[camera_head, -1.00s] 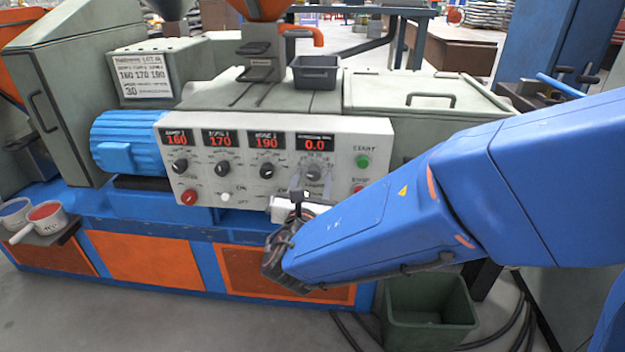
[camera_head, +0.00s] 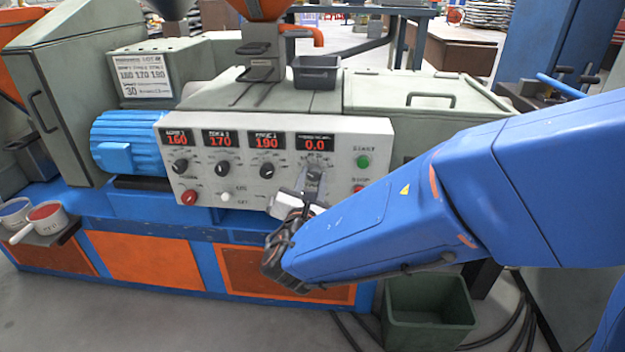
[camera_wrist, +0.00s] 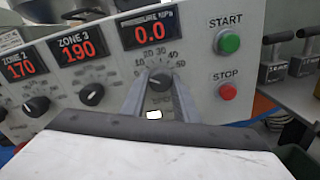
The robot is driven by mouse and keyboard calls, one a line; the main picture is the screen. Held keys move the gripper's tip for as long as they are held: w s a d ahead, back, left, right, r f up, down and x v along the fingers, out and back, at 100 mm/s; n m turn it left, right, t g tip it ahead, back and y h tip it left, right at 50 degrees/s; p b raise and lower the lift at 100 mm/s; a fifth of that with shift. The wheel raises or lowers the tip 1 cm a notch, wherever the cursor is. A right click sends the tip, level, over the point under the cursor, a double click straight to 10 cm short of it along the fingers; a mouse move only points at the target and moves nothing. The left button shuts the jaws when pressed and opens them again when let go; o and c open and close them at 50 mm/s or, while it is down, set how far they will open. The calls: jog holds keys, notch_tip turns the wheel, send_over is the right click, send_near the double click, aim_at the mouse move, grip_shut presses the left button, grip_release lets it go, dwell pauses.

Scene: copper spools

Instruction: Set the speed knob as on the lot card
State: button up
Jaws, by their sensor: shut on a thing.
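The speed knob (camera_wrist: 160,80) is a dark round knob on the white control panel (camera_head: 350,132), below a red display (camera_wrist: 147,33) reading 0.0. My gripper (camera_wrist: 159,88) is shut on the knob, one finger on each side. In the head view my gripper (camera_head: 312,188) is at the panel and mostly hides the knob. The lot card (camera_head: 144,76) on the grey housing at upper left shows 160 170 190 and, lower down, 30.
Zone knobs sit left of my gripper, including the zone 3 knob (camera_wrist: 93,94), under displays 160, 170 and 190. The green START button (camera_wrist: 229,43) and red STOP button (camera_wrist: 227,91) are close on the right. A green bin (camera_head: 428,312) stands below my arm.

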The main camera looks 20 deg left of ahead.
jog(key=m, duration=1)
jog(key=shift+m+y, duration=0.3)
jog(key=shift+m, duration=1.9)
jog(key=shift+g, duration=0.3)
jog(key=o, duration=1.1)
jog(key=shift+c, duration=0.2)
jog(key=shift+s+r, duration=0.1)
jog(key=v, duration=1.7)
